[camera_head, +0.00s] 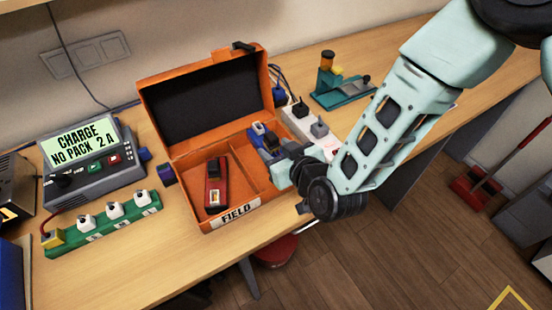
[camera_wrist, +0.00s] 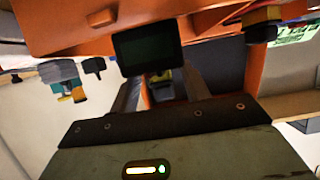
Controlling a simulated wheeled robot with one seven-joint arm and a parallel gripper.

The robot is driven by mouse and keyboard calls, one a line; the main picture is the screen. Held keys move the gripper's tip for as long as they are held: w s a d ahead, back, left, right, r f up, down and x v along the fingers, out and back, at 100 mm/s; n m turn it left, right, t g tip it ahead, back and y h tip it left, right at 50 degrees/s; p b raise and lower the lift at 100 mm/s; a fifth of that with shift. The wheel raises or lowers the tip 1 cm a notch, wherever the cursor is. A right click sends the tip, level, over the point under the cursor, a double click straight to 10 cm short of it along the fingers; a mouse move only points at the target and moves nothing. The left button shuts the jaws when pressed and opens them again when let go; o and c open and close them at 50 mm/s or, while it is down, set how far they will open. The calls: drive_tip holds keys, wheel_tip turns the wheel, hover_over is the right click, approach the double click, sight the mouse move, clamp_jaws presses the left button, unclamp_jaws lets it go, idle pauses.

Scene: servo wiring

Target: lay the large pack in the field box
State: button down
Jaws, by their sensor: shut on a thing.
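My gripper (camera_head: 284,156) is over the box's right side, shut on a dark pack, which I take to be the large pack (camera_head: 268,142). The pack shows as a dark block at the fingertips in the wrist view (camera_wrist: 150,48). It is above or just inside the right compartment; I cannot tell if it touches the floor. My gripper partly hides it. A red device (camera_head: 215,185) lies in the left compartment.
A charger (camera_head: 88,160) reading "CHARGE NO PACK 2 A" and a green strip with white plugs (camera_head: 105,222) stand left of the box. A power strip (camera_head: 300,118) and a teal stand (camera_head: 340,92) are behind right. The raised lid (camera_head: 205,100) bounds the back.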

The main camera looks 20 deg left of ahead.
drive_tip(key=shift+f+p, duration=0.5)
drive_tip(key=shift+f, duration=1.5)
drive_tip(key=shift+f, duration=0.1)
drive_tip(key=c, duration=0.7)
unclamp_jaws()
drive_tip(key=b+v, duration=0.3)
drive_tip(key=v, duration=0.9)
